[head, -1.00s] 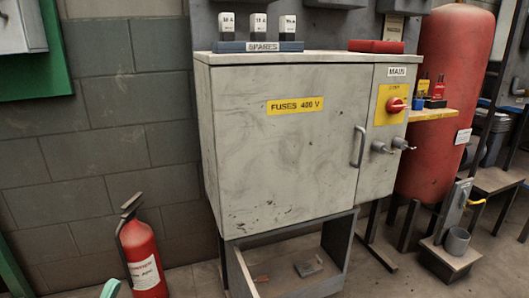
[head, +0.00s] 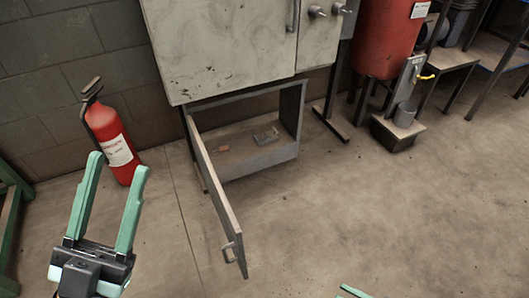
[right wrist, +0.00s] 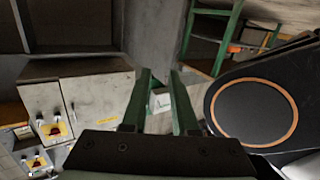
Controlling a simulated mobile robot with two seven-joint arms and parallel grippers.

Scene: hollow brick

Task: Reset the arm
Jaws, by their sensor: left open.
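My left gripper (head: 118,162) shows in the head view at the lower left. Its two green fingers stand apart with nothing between them, over the floor and in front of the fire extinguisher. My right gripper (right wrist: 161,72) shows in the right wrist view, its green fingers apart with no held object visible; a pale patch behind shows through the gap. In the head view only a small green tip (head: 352,290) shows at the bottom edge.
A grey cabinet (head: 225,45) stands on a frame whose low compartment door (head: 217,205) hangs open toward me; small items lie inside. A red fire extinguisher (head: 110,145) stands left, a red tank (head: 385,40) right. The floor (head: 400,200) at right is clear.

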